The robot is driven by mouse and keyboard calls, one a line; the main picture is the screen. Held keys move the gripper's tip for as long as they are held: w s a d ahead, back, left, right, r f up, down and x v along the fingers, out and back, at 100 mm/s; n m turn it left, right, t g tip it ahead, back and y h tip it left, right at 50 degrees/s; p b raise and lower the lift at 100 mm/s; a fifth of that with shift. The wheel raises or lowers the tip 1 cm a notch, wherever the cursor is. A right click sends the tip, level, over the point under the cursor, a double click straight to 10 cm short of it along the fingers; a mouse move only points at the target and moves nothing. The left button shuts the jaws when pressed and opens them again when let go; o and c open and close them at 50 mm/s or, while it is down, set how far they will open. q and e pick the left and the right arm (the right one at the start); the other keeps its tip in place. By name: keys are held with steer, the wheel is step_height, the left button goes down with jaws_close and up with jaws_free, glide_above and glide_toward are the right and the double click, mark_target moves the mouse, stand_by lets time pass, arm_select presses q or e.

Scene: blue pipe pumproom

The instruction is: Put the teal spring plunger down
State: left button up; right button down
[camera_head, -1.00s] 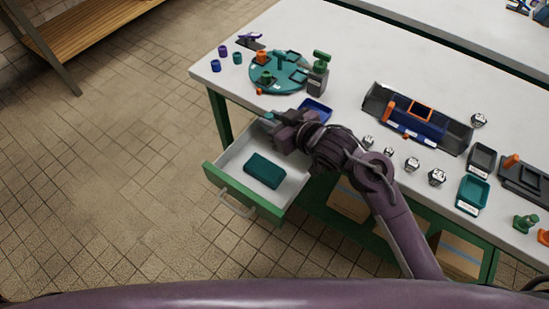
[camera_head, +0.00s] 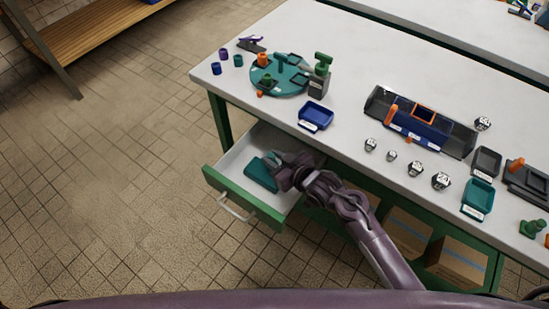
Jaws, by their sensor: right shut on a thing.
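My right gripper (camera_head: 279,165) is inside the open drawer, low over its right part. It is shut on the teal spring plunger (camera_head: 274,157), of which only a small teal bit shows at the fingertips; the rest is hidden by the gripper. I cannot tell whether the plunger touches the block or the floor. The pale drawer with a green front (camera_head: 240,196) is pulled out from under the bench. My left gripper is not in view.
The white bench top (camera_head: 350,70) is above and behind the drawer. The drawer's left back part is clear.

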steer(key=shift+f, duration=0.1)
steer(key=c, duration=1.2)
jaws_free()
steer(key=shift+r, duration=0.2)
steer(key=v, duration=1.2)
steer(key=shift+p, duration=0.45)
